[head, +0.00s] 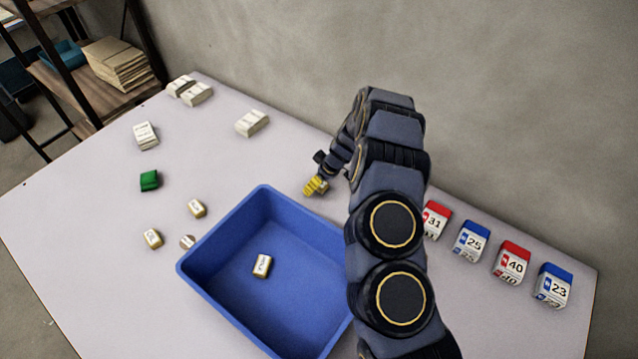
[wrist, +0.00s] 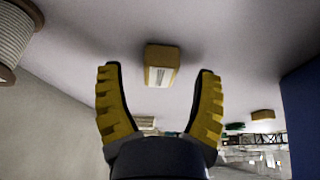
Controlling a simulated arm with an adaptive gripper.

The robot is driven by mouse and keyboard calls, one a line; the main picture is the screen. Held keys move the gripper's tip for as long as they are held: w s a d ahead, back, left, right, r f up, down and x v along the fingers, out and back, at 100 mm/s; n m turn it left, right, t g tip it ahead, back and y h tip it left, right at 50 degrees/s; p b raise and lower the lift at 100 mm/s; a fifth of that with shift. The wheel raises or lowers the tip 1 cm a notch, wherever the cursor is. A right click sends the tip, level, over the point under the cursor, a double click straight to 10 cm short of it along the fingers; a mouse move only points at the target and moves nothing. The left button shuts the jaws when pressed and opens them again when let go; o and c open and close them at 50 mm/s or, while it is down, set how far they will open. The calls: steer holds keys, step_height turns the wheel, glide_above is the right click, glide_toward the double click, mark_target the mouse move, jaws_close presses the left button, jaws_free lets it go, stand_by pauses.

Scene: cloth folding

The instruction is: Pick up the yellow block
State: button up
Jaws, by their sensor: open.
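My gripper (head: 316,186) is low over the table behind the blue bin, its yellow-padded fingers spread. In the wrist view my gripper (wrist: 158,74) is open and empty. A yellow-tan block (wrist: 162,57) with a pale label lies on the table, centred in the gap at the fingertips, with neither finger seen touching it. In the head view the fingers mostly hide that spot. Other small tan blocks with pale tops (head: 153,238) (head: 197,208) lie left of the bin, and one block (head: 262,265) is inside it.
The blue bin (head: 215,295) stands on the pale table (head: 80,270). Red and blue numbered boxes (head: 513,261) line the right side by the wall. A green block (head: 149,180) and several white stacks (head: 252,122) lie at the left and back. The left front is clear.

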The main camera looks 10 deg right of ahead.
steer(key=shift+w+f, duration=0.15)
steer(key=shift+f, duration=0.15)
steer(key=c, duration=1.1)
